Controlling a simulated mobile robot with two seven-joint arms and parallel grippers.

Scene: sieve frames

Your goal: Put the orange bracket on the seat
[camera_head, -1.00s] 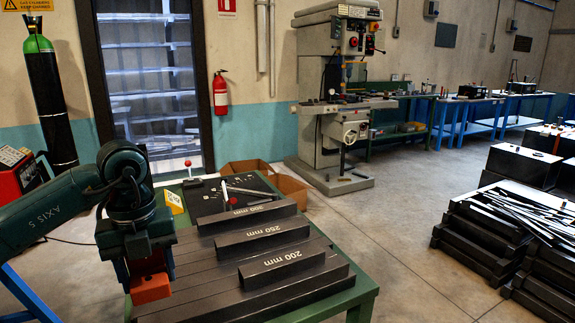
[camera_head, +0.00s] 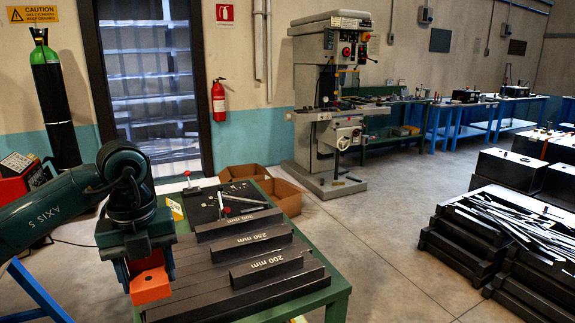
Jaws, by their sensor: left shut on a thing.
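The orange bracket (camera_head: 150,287) is at the lower left, held at the lower end of my left gripper (camera_head: 147,264). The gripper points down and is shut on the bracket, covering its upper part. The bracket appears in front of the left end of the dark bench top; whether it touches anything there I cannot tell. I cannot make out for certain which part is the seat. My right gripper is not in view.
A green-framed bench (camera_head: 337,292) carries dark bars marked 200 mm (camera_head: 267,268), 250 mm (camera_head: 251,243) and 300 mm (camera_head: 238,222). Small tools lie at its back. A drill press (camera_head: 330,110) stands beyond. Stacked dark steel (camera_head: 470,245) is at right, with clear floor between.

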